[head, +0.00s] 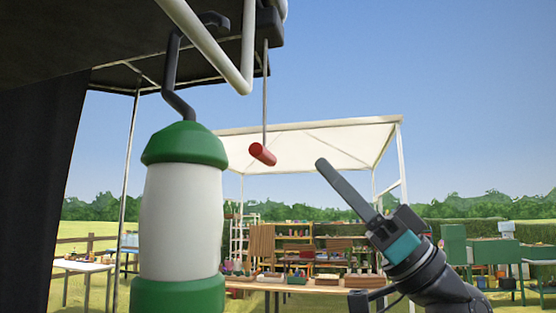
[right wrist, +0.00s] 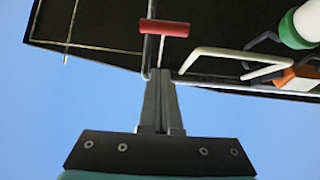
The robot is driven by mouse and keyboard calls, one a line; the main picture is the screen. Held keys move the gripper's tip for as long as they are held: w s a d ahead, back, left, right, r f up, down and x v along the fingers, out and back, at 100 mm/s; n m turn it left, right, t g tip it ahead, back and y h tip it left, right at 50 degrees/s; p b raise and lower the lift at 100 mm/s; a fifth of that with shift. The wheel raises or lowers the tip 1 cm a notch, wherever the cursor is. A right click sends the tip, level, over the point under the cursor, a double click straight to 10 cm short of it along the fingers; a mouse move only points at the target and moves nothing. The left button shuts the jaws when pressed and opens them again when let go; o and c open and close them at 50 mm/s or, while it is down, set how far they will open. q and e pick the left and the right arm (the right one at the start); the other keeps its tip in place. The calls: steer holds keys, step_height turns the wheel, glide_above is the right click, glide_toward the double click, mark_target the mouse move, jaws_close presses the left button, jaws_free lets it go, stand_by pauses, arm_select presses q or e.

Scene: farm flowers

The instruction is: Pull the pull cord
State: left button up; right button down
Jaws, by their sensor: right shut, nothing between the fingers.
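The pull cord is a thin grey cord (head: 265,85) hanging from a dark box under the black canopy, with a red cylindrical handle (head: 263,154) at its lower end. My right gripper (head: 322,163) is shut and empty, pointing up and left, to the right of the handle in the head view. A gap shows between them. In the right wrist view, the red handle (right wrist: 164,28) lies crosswise just beyond the tips of my right gripper (right wrist: 162,82). My left gripper is not in view.
A green and white lantern-like container (head: 181,215) hangs from a dark hook on the left. Tables, shelves and a white-roofed stall (head: 310,143) stand farther back. Open air lies right of the handle.

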steer(key=shift+s+r, duration=0.1)
step_height(320, 180, up, 8)
steer(key=p, duration=0.6)
glide_above(264, 156)
steer(key=w+d, duration=0.2)
steer(key=d, duration=0.1)
steer(key=shift+a+f, duration=0.25)
steer(key=shift+f, duration=0.85)
steer(key=shift+a+f, duration=0.2)
steer(key=shift+f, duration=0.85)
